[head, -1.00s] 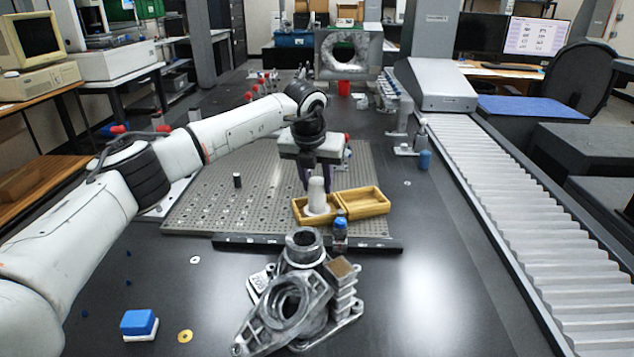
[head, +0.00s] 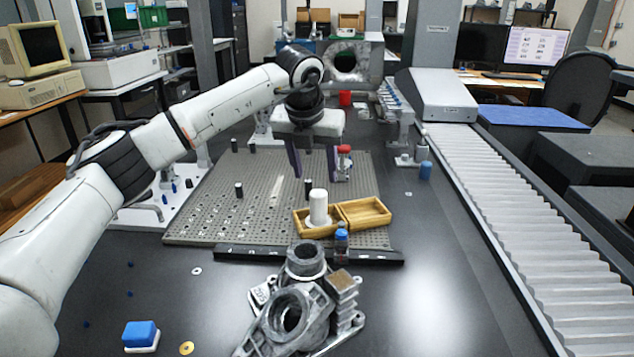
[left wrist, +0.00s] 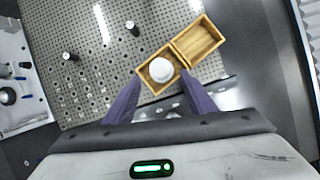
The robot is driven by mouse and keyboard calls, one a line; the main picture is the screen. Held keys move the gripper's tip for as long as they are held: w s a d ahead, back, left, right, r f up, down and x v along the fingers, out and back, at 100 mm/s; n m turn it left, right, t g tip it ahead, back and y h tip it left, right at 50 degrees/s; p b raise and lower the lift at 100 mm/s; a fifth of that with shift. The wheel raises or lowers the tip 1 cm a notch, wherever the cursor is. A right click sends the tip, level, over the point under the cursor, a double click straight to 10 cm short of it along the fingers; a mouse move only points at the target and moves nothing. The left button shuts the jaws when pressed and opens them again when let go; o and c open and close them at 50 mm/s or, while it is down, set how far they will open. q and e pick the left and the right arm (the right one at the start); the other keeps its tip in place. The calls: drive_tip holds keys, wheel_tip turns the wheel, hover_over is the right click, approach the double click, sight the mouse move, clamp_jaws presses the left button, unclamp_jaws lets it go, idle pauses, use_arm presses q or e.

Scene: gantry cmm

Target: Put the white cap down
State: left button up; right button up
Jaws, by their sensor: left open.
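The white cap (head: 318,207) stands upright in the left compartment of the open wooden box (head: 374,213), on a pale round base. In the left wrist view the cap (left wrist: 161,69) shows from above as a white disc inside the box (left wrist: 202,43). My left gripper (head: 317,176) is open and empty, raised above and behind the cap, with its purple fingers apart. Its fingers (left wrist: 155,95) also show at either side in the left wrist view, not touching the cap. My right gripper is not in view.
The box rests on a perforated grey plate (head: 225,205) with several small black pegs. A small blue-capped bottle (head: 341,240) stands in front of the box, and a grey metal casting (head: 290,310) lies nearer. A roller conveyor (head: 500,200) runs along the right.

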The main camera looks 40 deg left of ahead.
use_arm(q)
drive_tip(key=v, duration=0.3)
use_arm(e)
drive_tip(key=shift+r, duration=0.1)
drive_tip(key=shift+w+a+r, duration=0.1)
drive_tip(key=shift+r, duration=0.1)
